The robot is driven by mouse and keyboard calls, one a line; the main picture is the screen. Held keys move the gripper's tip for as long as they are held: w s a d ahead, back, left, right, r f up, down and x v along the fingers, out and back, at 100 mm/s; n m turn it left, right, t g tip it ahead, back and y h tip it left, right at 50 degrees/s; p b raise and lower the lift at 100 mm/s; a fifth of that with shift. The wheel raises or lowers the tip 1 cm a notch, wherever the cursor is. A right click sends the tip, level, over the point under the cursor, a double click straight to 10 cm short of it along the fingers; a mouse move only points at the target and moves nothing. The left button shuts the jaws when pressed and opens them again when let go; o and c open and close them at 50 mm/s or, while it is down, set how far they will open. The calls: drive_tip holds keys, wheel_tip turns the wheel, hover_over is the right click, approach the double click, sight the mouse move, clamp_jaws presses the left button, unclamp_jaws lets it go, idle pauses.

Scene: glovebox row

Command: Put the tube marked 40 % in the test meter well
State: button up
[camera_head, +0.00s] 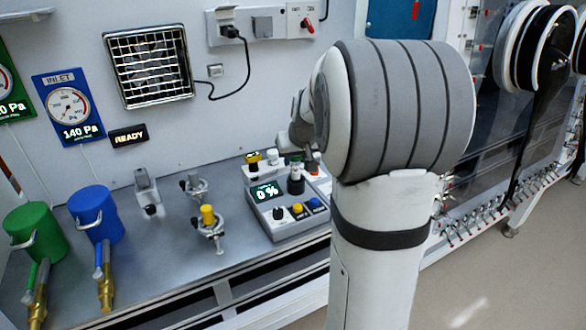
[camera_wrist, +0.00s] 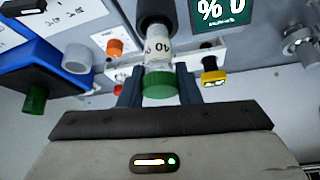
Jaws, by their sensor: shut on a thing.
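The tube marked 40 (camera_wrist: 158,50) has a white label and a green cap. My gripper (camera_wrist: 159,88) is shut on it near the cap. In the wrist view the tube's far end meets the black round well (camera_wrist: 156,12). It looks lined up with the well, but I cannot tell how deep it sits. In the head view the grey test meter (camera_head: 288,227) reads 0 %, and its dark well (camera_head: 296,184) stands beside the display. The wrist view shows part of the display (camera_wrist: 222,10). My arm hides most of my gripper in the head view.
A white rack (camera_head: 258,177) behind the meter holds a yellow-capped tube (camera_head: 253,157); an orange cap (camera_wrist: 115,47) shows in the wrist view. Clamps, including a yellow-topped one (camera_head: 208,216), and blue (camera_head: 92,214) and green (camera_head: 36,233) canisters stand left on the bench.

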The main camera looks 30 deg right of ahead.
sight(297, 162)
drive_tip(key=shift+f, duration=1.6)
drive_tip(key=shift+s, duration=0.1)
drive_tip(key=shift+f, duration=0.25)
drive_tip(key=o, duration=1)
drive_tip(key=shift+r, duration=0.1)
drive_tip(key=shift+c, duration=0.2)
drive_tip(key=shift+r, duration=0.15)
